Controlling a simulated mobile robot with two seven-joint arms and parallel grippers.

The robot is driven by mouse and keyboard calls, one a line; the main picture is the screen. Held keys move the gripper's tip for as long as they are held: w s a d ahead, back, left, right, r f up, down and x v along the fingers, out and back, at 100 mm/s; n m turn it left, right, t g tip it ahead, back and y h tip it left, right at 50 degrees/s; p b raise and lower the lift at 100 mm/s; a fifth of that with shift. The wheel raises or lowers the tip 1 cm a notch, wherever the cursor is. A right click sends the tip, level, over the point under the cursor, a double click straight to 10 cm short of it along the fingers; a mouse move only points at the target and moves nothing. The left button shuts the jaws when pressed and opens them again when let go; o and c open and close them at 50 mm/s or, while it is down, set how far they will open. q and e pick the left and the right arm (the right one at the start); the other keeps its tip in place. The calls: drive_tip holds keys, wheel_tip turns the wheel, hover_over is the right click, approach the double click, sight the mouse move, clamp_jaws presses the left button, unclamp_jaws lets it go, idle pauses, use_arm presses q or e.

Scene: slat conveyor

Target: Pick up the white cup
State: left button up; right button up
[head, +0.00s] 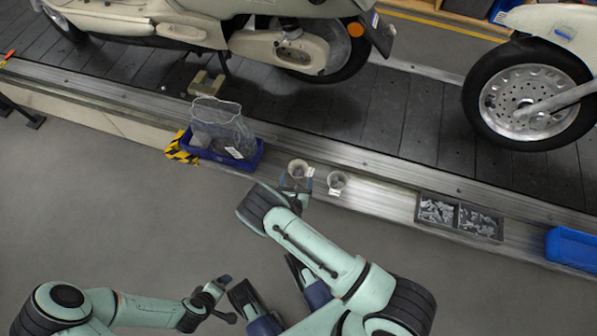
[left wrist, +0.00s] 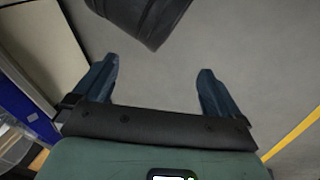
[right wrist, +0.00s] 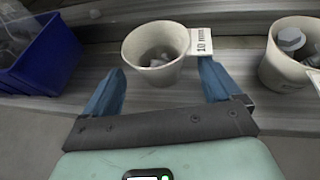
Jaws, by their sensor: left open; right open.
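Two white cups stand on the metal ledge along the conveyor. The left white cup (head: 298,168) has small dark parts inside and a label tag reading "10 mm" in the right wrist view (right wrist: 153,72). The second white cup (head: 336,182) stands to its right and holds grey bolt-like parts in the right wrist view (right wrist: 290,72). My right gripper (head: 296,185) is open, its fingers pointing at the left cup from the near side; contact cannot be told. My left gripper (head: 228,300) is open and empty over the floor, far from the cups; its fingers also show in the left wrist view (left wrist: 153,82).
A blue bin (head: 250,163) with a mesh bag (head: 222,122) stands left of the cups. A dark divided tray (head: 458,232) of metal parts and a blue box (head: 570,249) lie to the right. Scooters (head: 300,50) stand on the slat conveyor behind.

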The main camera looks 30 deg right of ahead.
sight(297, 164)
drive_tip(key=x, duration=0.2)
drive_tip(key=shift+w+d+f+b, duration=0.2)
drive_tip(key=shift+b, duration=0.1)
drive_tip(key=shift+r, duration=0.1)
drive_tip(key=c, duration=1.2)
drive_tip(key=shift+o, duration=0.2)
drive_tip(key=shift+r, duration=0.1)
